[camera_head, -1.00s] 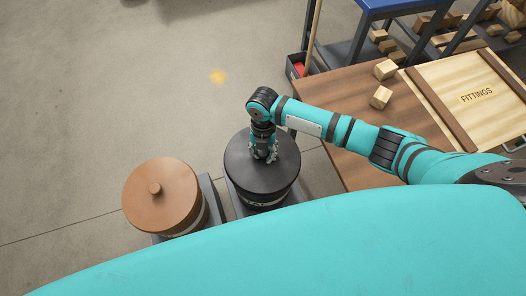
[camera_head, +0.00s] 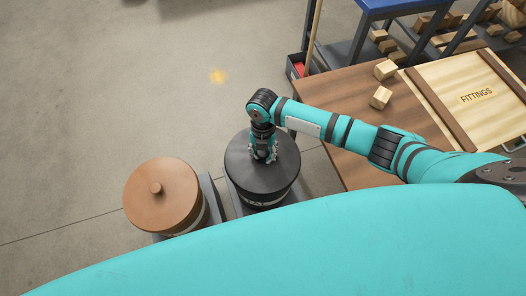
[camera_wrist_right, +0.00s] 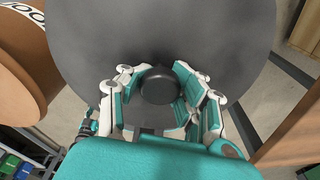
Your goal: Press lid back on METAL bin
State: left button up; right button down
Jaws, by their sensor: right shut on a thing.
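The METAL bin (camera_head: 258,203) is a dark round bin with a pale label band, mostly hidden under its lid. Its black round lid (camera_head: 240,165) lies over the bin's top and looks about level. I cannot tell whether it is fully seated. My right gripper (camera_head: 264,154) points down at the middle of the lid. In the right wrist view, the right gripper (camera_wrist_right: 158,92) is shut on the lid's dark round knob (camera_wrist_right: 159,84), with a finger on each side. The lid (camera_wrist_right: 225,40) fills much of that view. My left gripper is not in view.
A brown lidded bin (camera_head: 170,190) stands close to the left; its label shows partly in the right wrist view (camera_wrist_right: 18,30). A wooden table (camera_head: 345,90) with loose blocks and a FITTINGS crate lid (camera_head: 470,95) stands at right. The floor at upper left is clear.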

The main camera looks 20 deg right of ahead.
dwell(0.7)
jog(key=c, duration=0.8)
grip_release()
jog(key=shift+o, duration=0.6)
jog(key=o, duration=0.4)
jog(key=shift+o, duration=0.2)
jog(key=shift+r+p, duration=3.5)
jog(key=shift+p, duration=0.15)
